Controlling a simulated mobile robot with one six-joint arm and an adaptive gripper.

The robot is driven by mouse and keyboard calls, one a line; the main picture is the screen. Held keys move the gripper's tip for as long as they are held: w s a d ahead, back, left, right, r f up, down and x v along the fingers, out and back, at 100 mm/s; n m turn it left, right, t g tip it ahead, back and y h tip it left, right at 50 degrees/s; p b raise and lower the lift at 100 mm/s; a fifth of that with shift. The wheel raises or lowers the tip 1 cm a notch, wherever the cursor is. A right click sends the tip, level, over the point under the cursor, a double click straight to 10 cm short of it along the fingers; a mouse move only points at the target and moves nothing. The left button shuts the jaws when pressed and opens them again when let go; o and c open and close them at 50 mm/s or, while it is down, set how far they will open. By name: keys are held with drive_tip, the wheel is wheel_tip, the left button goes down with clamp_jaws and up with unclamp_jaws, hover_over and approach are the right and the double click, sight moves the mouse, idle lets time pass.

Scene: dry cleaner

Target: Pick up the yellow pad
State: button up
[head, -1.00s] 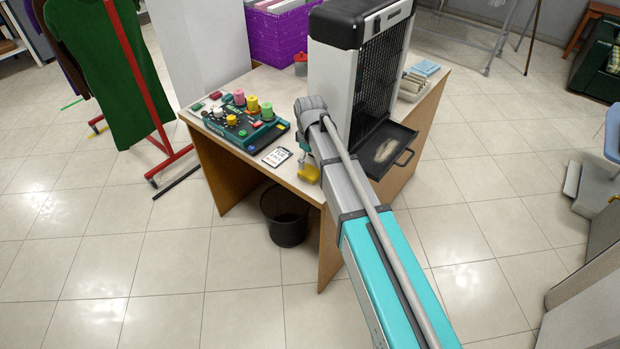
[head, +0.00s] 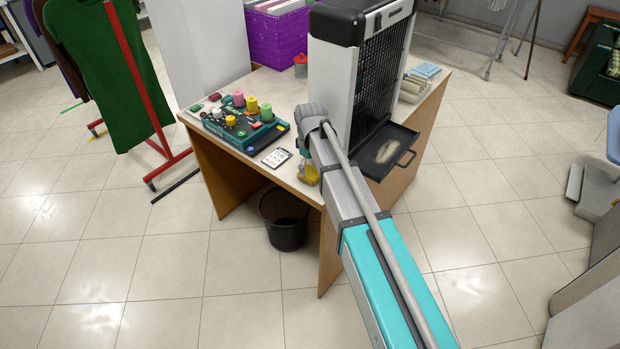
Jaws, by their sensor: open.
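My gripper (head: 308,173) shows as a small yellow shape at the front edge of the table (head: 258,82), below my wrist and partly hidden by my arm. Its jaws are open, and I see nothing held in them. A small flat yellow piece (head: 281,127) shows at the right corner of the teal device, left of and beyond my gripper. It may be the yellow pad, but it is too small to be sure. My gripper is apart from it.
The teal device (head: 229,132) carries yellow, pink and green spools. A printed card (head: 276,158) lies between it and my gripper. A tall grey machine (head: 350,80) with an open black drawer (head: 390,150) stands right of my wrist. A black bin (head: 286,220) stands below.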

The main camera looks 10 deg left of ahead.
sight(310, 172)
drive_tip(key=shift+f+b, duration=1.35)
drive_tip(key=shift+f, duration=0.25)
drive_tip(key=c, duration=0.8)
